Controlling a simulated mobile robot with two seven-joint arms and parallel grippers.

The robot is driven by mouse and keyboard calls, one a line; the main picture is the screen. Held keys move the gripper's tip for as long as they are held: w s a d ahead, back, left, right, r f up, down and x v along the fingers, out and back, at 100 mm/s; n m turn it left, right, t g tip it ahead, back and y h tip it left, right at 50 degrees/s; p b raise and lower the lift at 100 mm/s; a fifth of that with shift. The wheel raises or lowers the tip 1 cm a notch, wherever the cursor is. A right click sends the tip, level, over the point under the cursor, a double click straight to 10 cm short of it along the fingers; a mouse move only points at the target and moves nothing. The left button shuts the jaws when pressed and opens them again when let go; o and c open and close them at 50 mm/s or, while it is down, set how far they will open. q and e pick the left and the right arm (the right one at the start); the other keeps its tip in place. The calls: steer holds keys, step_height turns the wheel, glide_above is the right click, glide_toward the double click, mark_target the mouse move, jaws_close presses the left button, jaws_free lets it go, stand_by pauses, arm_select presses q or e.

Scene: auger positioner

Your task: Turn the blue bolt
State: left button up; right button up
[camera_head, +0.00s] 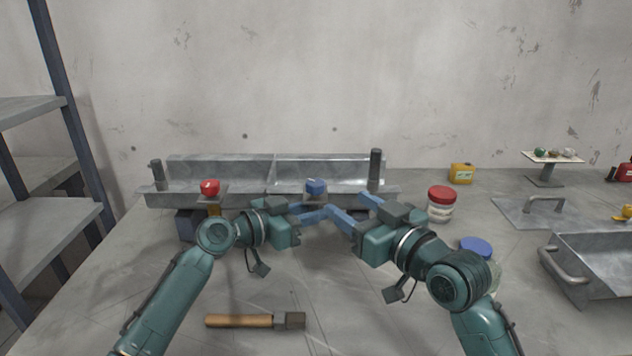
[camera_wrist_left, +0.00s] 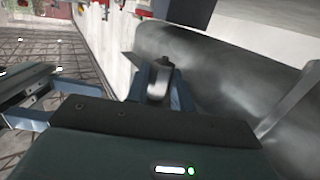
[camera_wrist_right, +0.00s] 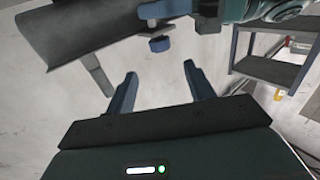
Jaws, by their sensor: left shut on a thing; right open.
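The blue bolt (camera_head: 316,187) sits at the front of the grey metal trough (camera_head: 335,170), near its middle. It also shows in the right wrist view (camera_wrist_right: 160,44), ahead of my right fingers. My left gripper (camera_head: 322,212) is just in front of and below the bolt in the head view. In the left wrist view its blue fingers (camera_wrist_left: 160,85) are shut on a grey piece (camera_wrist_left: 158,78); I cannot tell whether this piece joins the bolt. My right gripper (camera_head: 350,207) is open and empty, right of the left one. Its spread fingers show in the right wrist view (camera_wrist_right: 160,88).
A red knob (camera_head: 209,187) stands at the trough's left part. Upright posts flank the trough (camera_head: 375,168). A hammer (camera_head: 255,321) lies in front. A red-lidded jar (camera_head: 441,205) and a blue lid (camera_head: 476,247) are close to my right arm. A metal tray (camera_head: 600,250) stands at right.

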mark_target(319, 186)
steer(key=x, duration=1.1)
steer(key=shift+a, duration=0.15)
steer(key=shift+c, duration=0.4)
steer(key=c, duration=0.9)
steer(key=shift+m+h, duration=0.3)
steer(key=shift+h, duration=0.1)
steer(key=shift+m+t+h, duration=1.1)
steer(key=shift+m+h, duration=0.1)
steer(key=shift+h, duration=0.5)
